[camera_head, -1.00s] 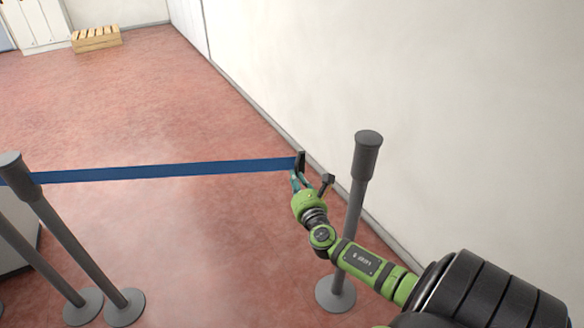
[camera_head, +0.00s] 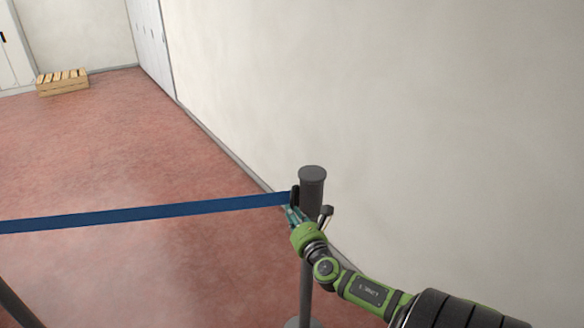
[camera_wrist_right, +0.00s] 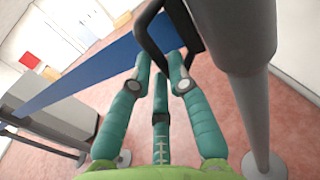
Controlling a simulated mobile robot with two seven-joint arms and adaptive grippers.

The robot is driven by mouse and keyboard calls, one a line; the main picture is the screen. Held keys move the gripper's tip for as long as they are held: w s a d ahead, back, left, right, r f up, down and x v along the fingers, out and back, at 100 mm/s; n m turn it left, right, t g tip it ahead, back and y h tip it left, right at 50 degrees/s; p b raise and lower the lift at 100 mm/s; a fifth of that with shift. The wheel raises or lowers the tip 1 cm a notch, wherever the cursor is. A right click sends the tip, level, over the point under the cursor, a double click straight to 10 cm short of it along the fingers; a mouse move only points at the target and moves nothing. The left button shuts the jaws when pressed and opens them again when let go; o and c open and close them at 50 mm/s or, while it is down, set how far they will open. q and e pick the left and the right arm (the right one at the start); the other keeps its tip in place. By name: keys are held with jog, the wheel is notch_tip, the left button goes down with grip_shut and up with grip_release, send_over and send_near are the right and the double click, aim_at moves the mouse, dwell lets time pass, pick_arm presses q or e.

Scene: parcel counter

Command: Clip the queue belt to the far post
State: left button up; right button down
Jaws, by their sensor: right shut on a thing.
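The blue queue belt (camera_head: 150,213) stretches taut from the left edge to its black end clip (camera_head: 295,196). My right gripper (camera_head: 291,212) is shut on that clip, just left of the dark grey far post (camera_head: 312,188). In the right wrist view, the teal fingers (camera_wrist_right: 160,72) close around the clip's black loop (camera_wrist_right: 141,42), and the belt (camera_wrist_right: 85,75) runs off to the left. The post (camera_wrist_right: 240,60) stands close on the right there. The clip is right beside the post's head; I cannot tell whether it is latched. My left gripper is not in view.
A pale wall (camera_head: 400,100) runs behind the post on the right. A wooden crate (camera_head: 62,82) lies far back on the left. Part of another post (camera_head: 15,305) shows at lower left. The red floor (camera_head: 110,150) beyond the belt is clear.

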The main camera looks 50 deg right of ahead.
jog(key=shift+s+d+f, duration=0.1)
jog(key=shift+d, duration=0.05)
jog(key=c, duration=1.1)
grip_release()
jog(key=shift+s, duration=0.1)
jog(key=shift+c, duration=0.2)
jog(key=v, duration=1.2)
